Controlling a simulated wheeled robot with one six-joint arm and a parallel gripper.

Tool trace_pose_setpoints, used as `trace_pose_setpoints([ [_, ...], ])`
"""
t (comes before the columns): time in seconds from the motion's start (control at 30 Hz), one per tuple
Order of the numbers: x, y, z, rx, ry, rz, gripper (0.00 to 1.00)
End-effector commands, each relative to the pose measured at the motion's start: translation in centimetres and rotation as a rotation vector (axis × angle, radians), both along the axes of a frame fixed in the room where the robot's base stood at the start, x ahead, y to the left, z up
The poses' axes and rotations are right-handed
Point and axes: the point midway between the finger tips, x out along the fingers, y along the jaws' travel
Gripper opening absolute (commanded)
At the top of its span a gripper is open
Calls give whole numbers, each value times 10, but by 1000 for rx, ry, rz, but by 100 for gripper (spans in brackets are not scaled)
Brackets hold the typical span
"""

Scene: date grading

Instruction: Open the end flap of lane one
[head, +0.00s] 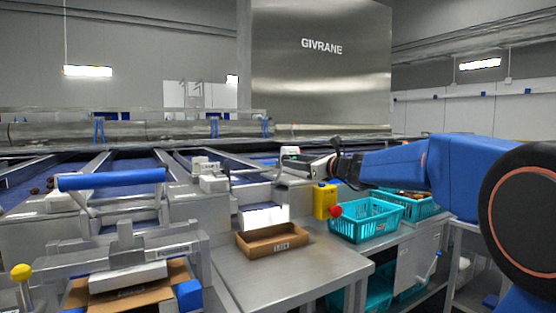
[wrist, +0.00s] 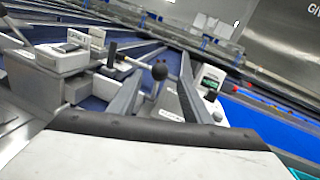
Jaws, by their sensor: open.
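My gripper (head: 292,169) reaches in from the right in the head view, above the lane ends behind the bench. Its fingers are apart and nothing shows held. The end flap of lane one cannot be made out clearly, and the lane numbers are too small to read. The gripper hides part of the lane ends.
A brown cardboard tray (head: 272,254) lies on the steel bench (head: 300,281). A yellow box with a red button (head: 325,201) and teal crates (head: 362,234) are to its right. A blue-handled machine (head: 112,180) stands at left.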

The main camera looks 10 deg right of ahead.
Motion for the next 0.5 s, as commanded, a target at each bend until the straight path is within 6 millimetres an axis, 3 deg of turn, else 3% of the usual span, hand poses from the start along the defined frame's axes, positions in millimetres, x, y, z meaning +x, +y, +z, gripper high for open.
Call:
trace_pose_setpoints([
  [0.5, 74, 42, 0, -2, 1, 2, 44],
])
